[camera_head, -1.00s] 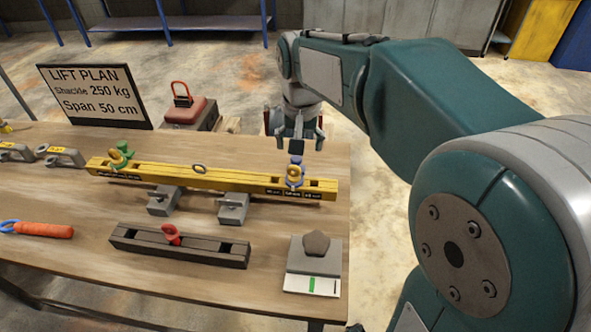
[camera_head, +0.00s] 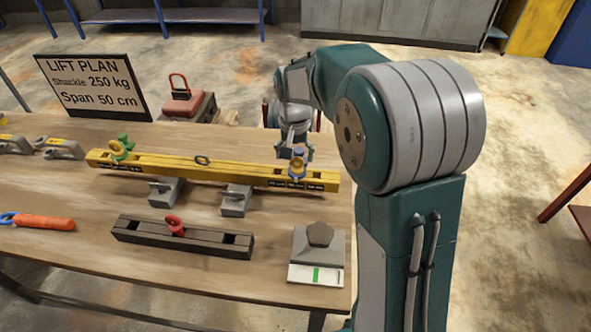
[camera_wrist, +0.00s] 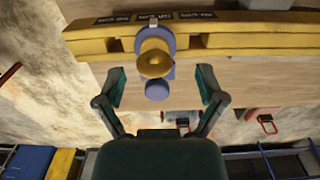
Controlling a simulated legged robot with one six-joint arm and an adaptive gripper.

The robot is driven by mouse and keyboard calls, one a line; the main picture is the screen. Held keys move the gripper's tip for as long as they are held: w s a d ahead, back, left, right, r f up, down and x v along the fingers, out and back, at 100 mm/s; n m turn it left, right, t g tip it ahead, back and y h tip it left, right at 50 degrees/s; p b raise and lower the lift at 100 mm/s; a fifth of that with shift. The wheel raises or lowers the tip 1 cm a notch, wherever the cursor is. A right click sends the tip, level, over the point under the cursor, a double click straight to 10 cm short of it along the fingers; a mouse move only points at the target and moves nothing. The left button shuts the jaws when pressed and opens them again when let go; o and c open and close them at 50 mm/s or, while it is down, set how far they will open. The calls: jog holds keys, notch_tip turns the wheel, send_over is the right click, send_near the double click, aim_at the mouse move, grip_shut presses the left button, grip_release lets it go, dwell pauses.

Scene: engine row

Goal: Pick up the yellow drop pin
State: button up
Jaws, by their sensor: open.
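A yellow round-headed piece with a blue collar (camera_head: 297,171) sits at the right end of the yellow beam (camera_head: 235,173); it seems to be the yellow drop pin. In the wrist view its yellow head (camera_wrist: 155,61) is in front of the blue collar, with a smaller blue knob (camera_wrist: 157,91) beside it. My gripper (camera_head: 294,150) is just behind that end of the beam. In the wrist view my gripper (camera_wrist: 162,85) is open, its fingers apart on either side of the blue knob, with no visible contact.
A green fitting with a yellow ring (camera_head: 121,148) is at the beam's left end. Grey blocks (camera_head: 236,201) support the beam. A dark bar with a red ring (camera_head: 183,236), an orange-handled tool (camera_head: 43,222), a grey scale (camera_head: 318,247) and a lift-plan sign (camera_head: 93,88) stand around it.

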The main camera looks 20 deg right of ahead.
aim_at(297, 173)
notch_tip(297, 173, down, 3)
jog(key=shift+d+r, duration=0.1)
jog(key=shift+r, duration=0.1)
jog(key=shift+d+f, duration=0.25)
jog(key=shift+d, duration=0.15)
jog(key=shift+a, duration=0.3)
grip_shut()
jog(key=shift+d, duration=0.1)
